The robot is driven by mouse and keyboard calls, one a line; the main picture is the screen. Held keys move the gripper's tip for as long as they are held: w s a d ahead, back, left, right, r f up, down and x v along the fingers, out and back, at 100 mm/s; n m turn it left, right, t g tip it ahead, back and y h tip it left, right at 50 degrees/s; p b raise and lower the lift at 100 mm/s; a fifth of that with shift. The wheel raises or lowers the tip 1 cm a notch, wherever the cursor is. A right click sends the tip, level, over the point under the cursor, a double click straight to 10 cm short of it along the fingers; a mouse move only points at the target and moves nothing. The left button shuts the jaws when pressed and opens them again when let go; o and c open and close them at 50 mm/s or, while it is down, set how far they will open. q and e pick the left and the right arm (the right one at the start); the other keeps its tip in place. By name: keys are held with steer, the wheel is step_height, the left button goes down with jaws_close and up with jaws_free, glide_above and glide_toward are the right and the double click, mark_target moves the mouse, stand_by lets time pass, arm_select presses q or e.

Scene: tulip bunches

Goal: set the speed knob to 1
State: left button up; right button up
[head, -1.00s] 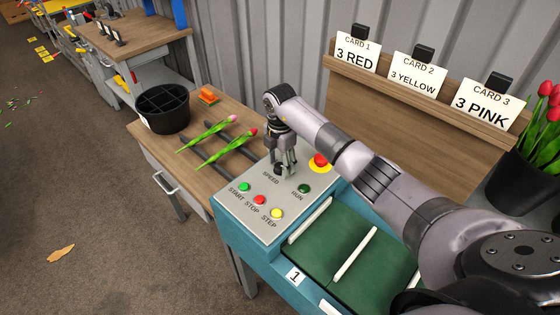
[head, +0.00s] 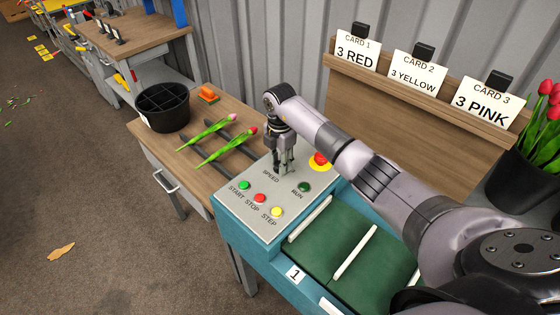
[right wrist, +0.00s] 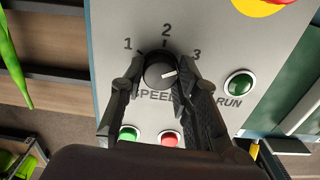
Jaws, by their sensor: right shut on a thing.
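The speed knob (right wrist: 154,82) is a round dark knob on the grey control panel (head: 249,222). In the right wrist view the numbers 1, 2 and 3 sit in an arc above it, and its white pointer line points right and slightly up, on the side of the 3. My right gripper (right wrist: 160,73) is shut on the knob, one finger on each side. In the head view the right gripper (head: 284,167) points down onto the panel above the word SPEED and hides the knob. My left gripper is not in view.
Close by are the green RUN button (head: 304,187), the red stop button on yellow (head: 319,159), and START (head: 243,185), STOP (head: 260,198) and STEP (head: 277,212) buttons. A green belt (head: 345,243) lies right. Two tulips (head: 226,148) lie beside a black bucket (head: 163,110).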

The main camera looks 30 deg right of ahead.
steer(key=shift+n, duration=0.3)
steer(key=shift+c, duration=0.3)
steer(key=shift+n+b, duration=0.55)
steer(key=shift+n, duration=0.15)
steer(key=n+b, duration=0.2)
steer(key=n, duration=0.2)
steer(key=shift+f, duration=0.1)
steer(key=n+b, duration=0.3)
steer(key=n, duration=0.3)
steer(key=shift+n, duration=0.3)
steer(key=n+b, duration=0.3)
steer(key=n, duration=0.2)
steer(key=shift+n, duration=0.3)
steer(key=n+b, duration=0.2)
steer(key=n, duration=0.3)
steer(key=shift+n, duration=0.3)
steer(key=shift+r, duration=0.2)
steer(key=o, duration=1.2)
steer(key=shift+c, duration=0.2)
